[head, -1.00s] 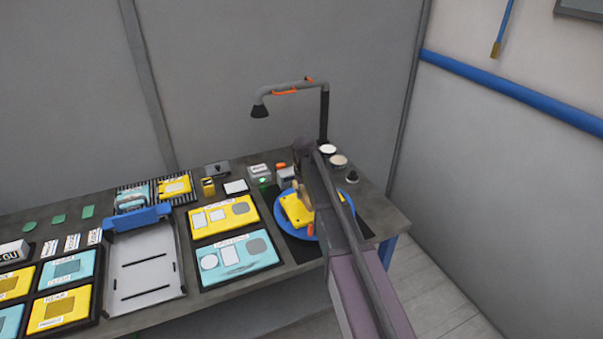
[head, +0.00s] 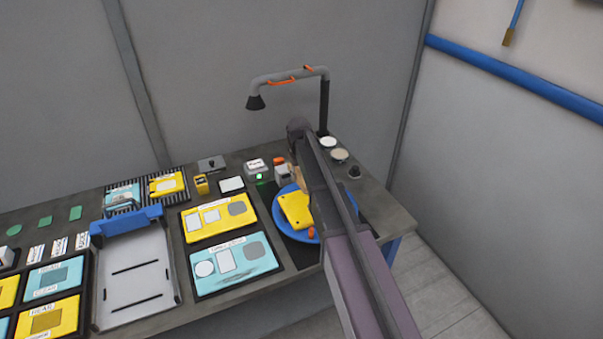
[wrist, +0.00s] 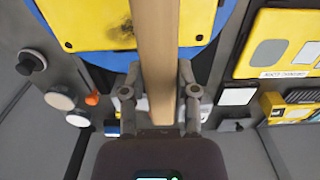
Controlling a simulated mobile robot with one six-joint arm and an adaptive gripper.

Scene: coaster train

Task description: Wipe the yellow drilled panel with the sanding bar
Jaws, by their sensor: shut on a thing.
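The yellow drilled panel (head: 295,211) lies on a round blue disc (head: 284,231) at the right end of the bench, partly hidden by my arm. In the wrist view the yellow panel (wrist: 92,28) shows small holes and a dark smudge near the bar. My gripper (wrist: 159,92) is shut on the sanding bar (wrist: 156,50), a long wooden-coloured bar that reaches across the panel's edge. I cannot tell whether the bar touches the panel. In the head view my arm hides most of the gripper and bar.
A lamp (head: 323,105) on a post stands behind the disc. Two round pots (head: 339,155) and a dark knob (head: 354,172) sit to the right. Yellow (head: 219,218) and light blue (head: 233,263) boards and a grey tray (head: 135,275) lie to the left.

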